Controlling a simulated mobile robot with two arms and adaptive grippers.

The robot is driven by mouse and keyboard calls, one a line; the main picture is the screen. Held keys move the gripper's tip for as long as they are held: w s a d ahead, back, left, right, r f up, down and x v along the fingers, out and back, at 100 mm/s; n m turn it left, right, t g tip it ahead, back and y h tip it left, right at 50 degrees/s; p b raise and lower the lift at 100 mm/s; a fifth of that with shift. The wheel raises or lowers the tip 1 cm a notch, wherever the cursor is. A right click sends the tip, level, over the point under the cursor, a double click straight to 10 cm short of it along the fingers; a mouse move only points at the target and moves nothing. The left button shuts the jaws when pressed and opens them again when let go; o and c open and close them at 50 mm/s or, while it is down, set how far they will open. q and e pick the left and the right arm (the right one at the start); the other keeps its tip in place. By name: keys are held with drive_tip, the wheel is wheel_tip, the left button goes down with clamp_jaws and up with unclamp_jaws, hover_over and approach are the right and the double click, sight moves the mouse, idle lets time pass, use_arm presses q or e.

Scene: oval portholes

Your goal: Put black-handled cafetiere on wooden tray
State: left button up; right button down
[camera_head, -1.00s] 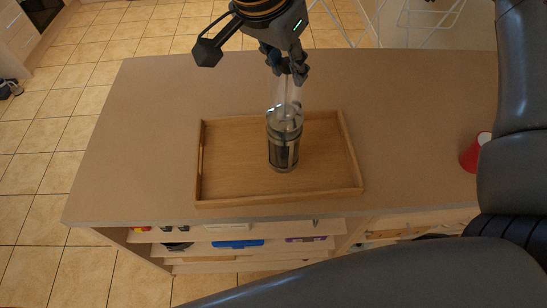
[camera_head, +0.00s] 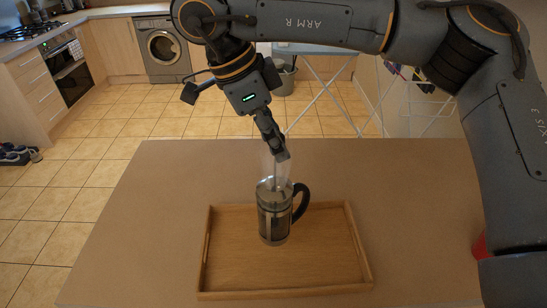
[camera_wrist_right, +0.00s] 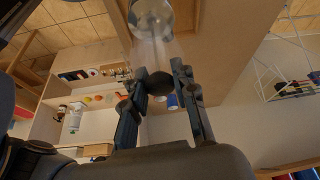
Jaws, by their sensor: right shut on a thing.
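The black-handled cafetiere (camera_head: 273,214) stands upright in the head view, over the middle of the wooden tray (camera_head: 285,291). It has a clear body in a metal frame, and its black handle points right. I cannot tell whether its base touches the tray or hangs just above it. My right gripper (camera_head: 279,154) is above the cafetiere. In the right wrist view, the right gripper (camera_wrist_right: 165,88) has its fingers on either side of the round black knob (camera_wrist_right: 159,83), and the cafetiere (camera_wrist_right: 152,18) shows beyond. My left gripper is not in view.
The tray lies on a brown counter (camera_head: 160,215) with free room to its left and right. A red cup (camera_head: 479,246) is at the right, partly hidden by my arm.

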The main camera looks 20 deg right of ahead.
drive_tip(key=w+d+f+p, duration=0.1)
drive_tip(key=w+f+p, duration=0.2)
drive_tip(key=w+f, duration=0.3)
wheel_tip(320, 180, down, 3)
drive_tip(key=shift+d+f, duration=0.2)
drive_tip(key=shift+s+f, duration=0.1)
drive_tip(key=shift+f, duration=0.1)
drive_tip(key=c, duration=1.1)
unclamp_jaws()
drive_tip(key=shift+o, duration=0.2)
drive_tip(key=b+v, duration=0.2)
drive_tip(key=v, duration=1)
drive_tip(key=shift+r, duration=0.25)
